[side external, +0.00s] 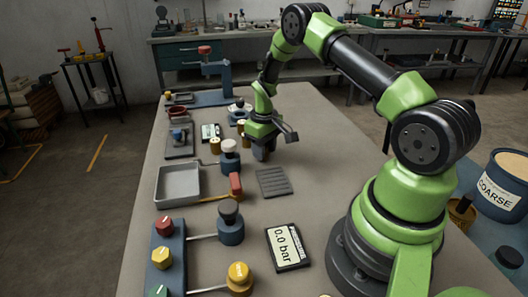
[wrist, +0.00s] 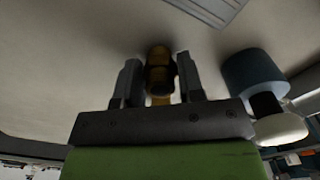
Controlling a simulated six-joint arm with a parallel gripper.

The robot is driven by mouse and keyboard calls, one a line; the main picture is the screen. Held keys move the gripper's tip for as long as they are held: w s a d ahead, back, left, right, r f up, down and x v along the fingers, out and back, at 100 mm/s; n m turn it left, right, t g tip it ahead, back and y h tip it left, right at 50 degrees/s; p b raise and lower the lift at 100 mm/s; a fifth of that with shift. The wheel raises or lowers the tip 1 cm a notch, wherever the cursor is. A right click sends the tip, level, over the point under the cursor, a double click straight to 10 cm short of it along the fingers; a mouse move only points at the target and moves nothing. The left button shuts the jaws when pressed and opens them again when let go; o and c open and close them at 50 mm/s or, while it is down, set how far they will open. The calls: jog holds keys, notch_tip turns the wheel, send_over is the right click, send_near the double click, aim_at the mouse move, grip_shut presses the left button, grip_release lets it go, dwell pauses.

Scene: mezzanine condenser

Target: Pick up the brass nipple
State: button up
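In the wrist view a small brass piece (wrist: 160,72), which looks like the brass nipple, sits between the two fingers of my gripper (wrist: 158,85). It has darker and brighter bands, and its near end is partly hidden by the gripper body. The fingers stand on either side of it, and narrow gaps seem to show, so the gripper looks open around it. In the side external view my gripper (side external: 263,150) points down close to the bench top, and I cannot make out the brass piece there.
A blue valve with a white cap (side external: 229,155) stands close beside my gripper; it also shows in the wrist view (wrist: 258,78). A ribbed grey pad (side external: 273,182), a grey tray (side external: 178,186) and a gauge display (side external: 288,247) lie nearer. The bench right of my gripper is clear.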

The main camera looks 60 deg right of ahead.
jog(key=c, duration=0.3)
